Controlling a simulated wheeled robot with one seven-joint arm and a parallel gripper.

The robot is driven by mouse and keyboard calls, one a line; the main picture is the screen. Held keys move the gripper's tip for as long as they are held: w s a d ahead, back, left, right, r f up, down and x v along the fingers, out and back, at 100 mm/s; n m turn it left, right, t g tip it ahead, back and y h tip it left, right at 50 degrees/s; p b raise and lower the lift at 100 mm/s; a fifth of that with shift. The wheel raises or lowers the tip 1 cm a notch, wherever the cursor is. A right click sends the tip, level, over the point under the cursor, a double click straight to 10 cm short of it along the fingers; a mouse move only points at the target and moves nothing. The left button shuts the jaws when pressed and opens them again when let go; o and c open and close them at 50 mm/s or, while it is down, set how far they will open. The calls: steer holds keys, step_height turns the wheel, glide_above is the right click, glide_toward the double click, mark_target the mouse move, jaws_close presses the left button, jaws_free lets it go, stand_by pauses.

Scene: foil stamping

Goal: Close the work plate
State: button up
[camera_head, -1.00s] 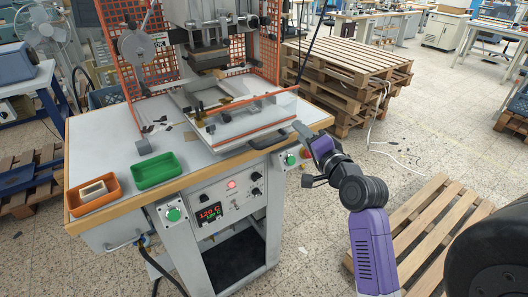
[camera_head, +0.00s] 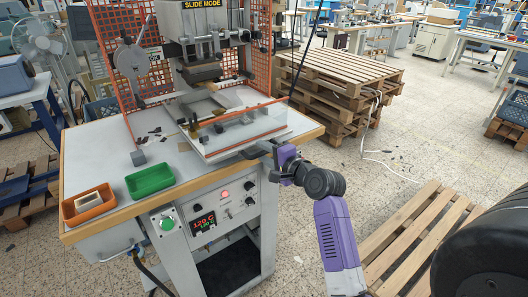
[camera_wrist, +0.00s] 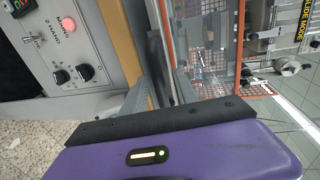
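The work plate (camera_head: 228,148) is a light grey sliding plate on the press table, with a clear guard (camera_head: 250,128) edged in orange. It sticks out in front of the press head (camera_head: 201,70). My gripper (camera_head: 262,150) is at the plate's front right, close to its front edge. In the wrist view my gripper (camera_wrist: 160,92) has two grey fingers standing apart, with a dark strip partly between them. Whether the fingers touch the plate cannot be told. The clear guard also shows in the wrist view (camera_wrist: 205,55).
An orange tray (camera_head: 88,212) with a pale block and a green tray (camera_head: 150,191) stand at the table's front left. The control panel (camera_head: 226,205) is below the table edge. Stacked pallets (camera_head: 335,75) stand behind right, and a low pallet (camera_head: 420,240) lies at the right.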

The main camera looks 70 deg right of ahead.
steer(key=shift+w+d+f, duration=0.1)
steer(key=shift+w, duration=0.05)
jaws_close()
stand_by(1.4)
